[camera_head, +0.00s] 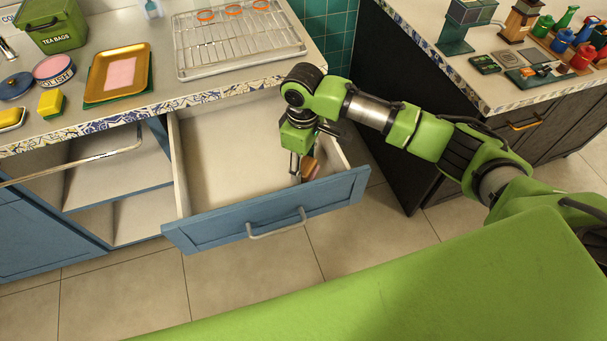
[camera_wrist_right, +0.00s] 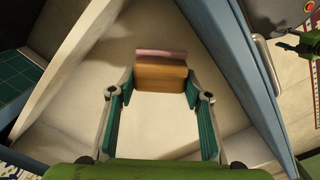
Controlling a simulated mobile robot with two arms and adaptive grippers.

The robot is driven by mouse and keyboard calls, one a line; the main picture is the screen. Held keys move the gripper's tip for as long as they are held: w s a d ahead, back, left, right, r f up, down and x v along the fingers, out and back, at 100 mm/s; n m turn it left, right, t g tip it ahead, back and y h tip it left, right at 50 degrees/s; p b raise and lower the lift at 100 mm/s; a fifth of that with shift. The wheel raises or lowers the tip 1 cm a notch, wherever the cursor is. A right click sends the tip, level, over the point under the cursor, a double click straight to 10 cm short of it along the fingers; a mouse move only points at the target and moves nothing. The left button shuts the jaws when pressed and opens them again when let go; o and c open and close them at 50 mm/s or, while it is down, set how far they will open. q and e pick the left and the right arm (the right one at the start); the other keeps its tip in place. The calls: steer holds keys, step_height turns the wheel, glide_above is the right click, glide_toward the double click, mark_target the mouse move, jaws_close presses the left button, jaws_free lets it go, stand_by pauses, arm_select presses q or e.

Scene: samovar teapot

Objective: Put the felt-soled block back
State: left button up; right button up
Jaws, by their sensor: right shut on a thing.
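The felt-soled block (camera_head: 311,169) is a small brown wooden block with a pink layer. It is low inside the open drawer (camera_head: 230,160), near the right front corner, partly hidden by my gripper in the head view. In the right wrist view the block (camera_wrist_right: 161,76) sits between the fingertips, its pink layer on the far side. My right gripper (camera_head: 302,170) reaches down into the drawer and is shut on the block. In the wrist view, the gripper (camera_wrist_right: 160,88) has a fingertip on each side of it. I cannot tell whether the block touches the drawer floor. My left gripper is out of view.
The rest of the drawer looks empty. Its blue front (camera_head: 270,212) and right wall stand close to my gripper. Above on the counter are a wire rack (camera_head: 238,45), a gold tray (camera_head: 119,72) with a pink pad and a green tea-bag box (camera_head: 55,30).

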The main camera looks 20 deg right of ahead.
mark_target(303, 174)
step_height(303, 174, down, 4)
steer(key=shift+f, duration=0.1)
stand_by(0.4)
steer(key=o, duration=1)
steer(key=shift+f, duration=0.1)
step_height(303, 174, up, 12)
steer(key=shift+r, duration=0.15)
